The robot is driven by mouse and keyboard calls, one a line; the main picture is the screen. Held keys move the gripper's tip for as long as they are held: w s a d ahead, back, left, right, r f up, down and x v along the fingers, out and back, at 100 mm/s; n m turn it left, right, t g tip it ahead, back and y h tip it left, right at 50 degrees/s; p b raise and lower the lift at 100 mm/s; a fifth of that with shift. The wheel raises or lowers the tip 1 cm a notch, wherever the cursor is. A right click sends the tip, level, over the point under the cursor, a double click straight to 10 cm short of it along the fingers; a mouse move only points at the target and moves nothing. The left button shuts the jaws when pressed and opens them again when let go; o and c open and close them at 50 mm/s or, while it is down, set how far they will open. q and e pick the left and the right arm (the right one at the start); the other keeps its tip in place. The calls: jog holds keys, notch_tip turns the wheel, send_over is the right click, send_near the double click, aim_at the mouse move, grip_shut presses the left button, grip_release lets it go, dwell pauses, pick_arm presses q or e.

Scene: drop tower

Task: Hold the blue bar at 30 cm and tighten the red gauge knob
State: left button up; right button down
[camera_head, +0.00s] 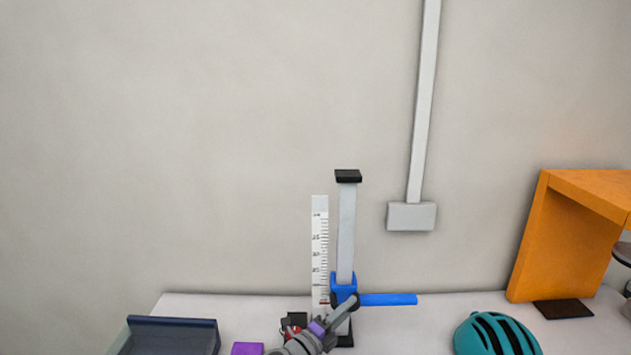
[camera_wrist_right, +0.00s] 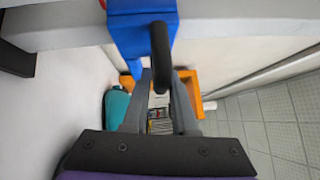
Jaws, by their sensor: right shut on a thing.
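The drop tower's pale post (camera_head: 346,235) stands upright with a black cap on top. A blue carriage with a sideways blue bar (camera_head: 388,299) sits low on the post, near the bottom of the white scale (camera_head: 320,250). My right gripper (camera_head: 347,305) is at the carriage. In the right wrist view its fingers (camera_wrist_right: 160,82) are shut on a black handle (camera_wrist_right: 160,45) that sticks out of the blue carriage (camera_wrist_right: 128,30). A red part (camera_head: 293,330), perhaps the gauge knob, shows partly behind my right wrist. My left gripper is not in view.
A dark blue tray (camera_head: 172,322) is at the left and a purple block (camera_head: 247,349) at the front. A teal helmet (camera_head: 497,335) and an orange stand (camera_head: 530,240) are at the right. The table between tower and helmet is clear.

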jog(key=shift+r, duration=0.1)
jog(key=shift+r, duration=2.5)
jog(key=shift+r, duration=2.6)
jog(key=shift+r, duration=2.4)
